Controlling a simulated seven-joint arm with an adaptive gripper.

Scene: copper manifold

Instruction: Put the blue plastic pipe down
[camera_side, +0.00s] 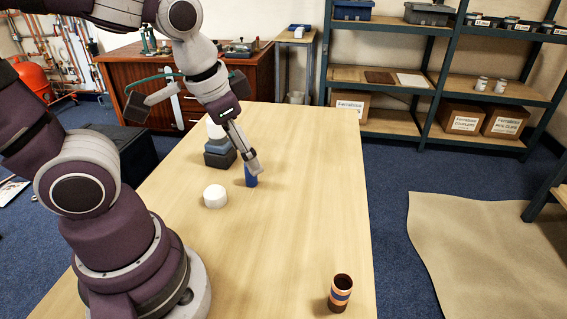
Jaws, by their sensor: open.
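The blue plastic pipe (251,181) is a short blue piece standing upright on the wooden table, left of the table's middle. My gripper (254,169) is right at the top of the pipe, reaching down from the upper left. Its jaws are open, and the fingers hide the pipe's upper part. From this view I cannot tell whether a finger touches the pipe.
A white round piece (215,196) sits left of the pipe. A dark and blue-grey block stack with a white top (219,154) stands behind it. The table's right side (310,200) is clear.

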